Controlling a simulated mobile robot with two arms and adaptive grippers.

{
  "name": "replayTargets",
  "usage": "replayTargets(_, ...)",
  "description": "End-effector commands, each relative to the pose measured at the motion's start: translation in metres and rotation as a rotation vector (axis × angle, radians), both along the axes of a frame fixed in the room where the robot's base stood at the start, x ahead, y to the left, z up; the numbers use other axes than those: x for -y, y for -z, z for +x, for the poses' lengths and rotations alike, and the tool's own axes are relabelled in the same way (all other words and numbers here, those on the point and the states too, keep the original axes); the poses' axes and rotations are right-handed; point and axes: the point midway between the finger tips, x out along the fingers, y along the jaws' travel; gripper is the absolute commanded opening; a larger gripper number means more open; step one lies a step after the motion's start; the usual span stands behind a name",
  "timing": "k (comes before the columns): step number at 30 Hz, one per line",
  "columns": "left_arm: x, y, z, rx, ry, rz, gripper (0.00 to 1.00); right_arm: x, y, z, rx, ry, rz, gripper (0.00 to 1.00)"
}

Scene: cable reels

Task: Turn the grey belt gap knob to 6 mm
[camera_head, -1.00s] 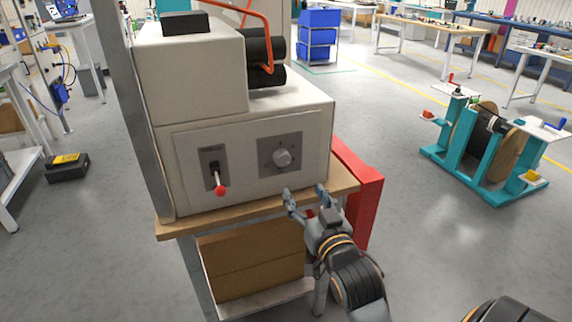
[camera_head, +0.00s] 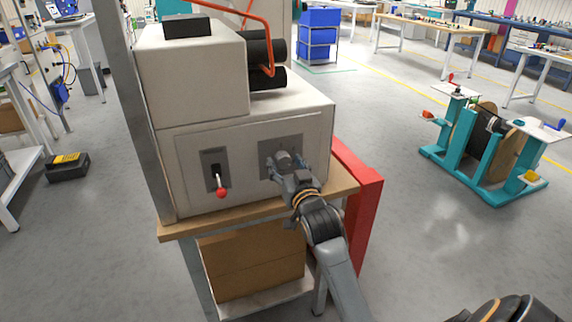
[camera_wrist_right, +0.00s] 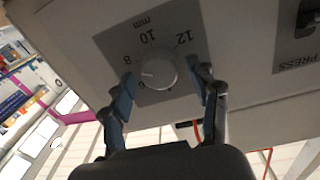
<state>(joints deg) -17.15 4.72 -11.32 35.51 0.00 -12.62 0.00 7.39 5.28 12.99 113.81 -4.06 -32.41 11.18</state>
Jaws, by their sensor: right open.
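The grey belt gap knob (camera_head: 283,158) sits on a dark plate on the front of the cream machine. In the right wrist view the knob (camera_wrist_right: 159,72) is round with a light mark on its left side, which seems to point between the 8 and the 6 on the scale. My right gripper (camera_head: 286,166) is open at the plate, its fingertips on either side of the knob. The wrist view shows the open fingers (camera_wrist_right: 161,76) straddling the knob, with no clear contact. My left gripper is not in view.
A red-tipped press lever (camera_head: 221,190) stands left of the knob on the same panel. The machine rests on a wooden-topped bench (camera_head: 178,229) with a red part (camera_head: 362,190) on its right. Open floor (camera_head: 420,240) lies to the right, before a teal reel stand (camera_head: 485,160).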

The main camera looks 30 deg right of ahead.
Motion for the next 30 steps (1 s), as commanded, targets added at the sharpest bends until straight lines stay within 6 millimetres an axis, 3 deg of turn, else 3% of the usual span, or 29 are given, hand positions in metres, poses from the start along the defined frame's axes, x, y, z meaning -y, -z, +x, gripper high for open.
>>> replayTargets(5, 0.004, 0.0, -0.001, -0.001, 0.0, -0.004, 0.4, 0.0, 0.0, 0.0, 0.0, 0.0, 0.0, 0.58)
replayTargets(12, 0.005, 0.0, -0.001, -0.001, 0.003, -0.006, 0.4, 0.0, 0.0, 0.0, 0.0, 0.0, 0.0, 0.1)
replayTargets(13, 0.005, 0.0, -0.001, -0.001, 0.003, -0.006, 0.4, 0.0, 0.0, 0.0, 0.0, 0.0, 0.0, 0.06)
replayTargets(23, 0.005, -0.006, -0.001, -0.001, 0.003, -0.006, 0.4, 0.0, -0.001, 0.0, -0.012, -0.001, -0.046, 0.06)
replayTargets(30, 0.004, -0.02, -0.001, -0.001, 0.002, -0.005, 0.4, -0.001, -0.002, 0.0, -0.048, -0.002, -0.19, 0.06)
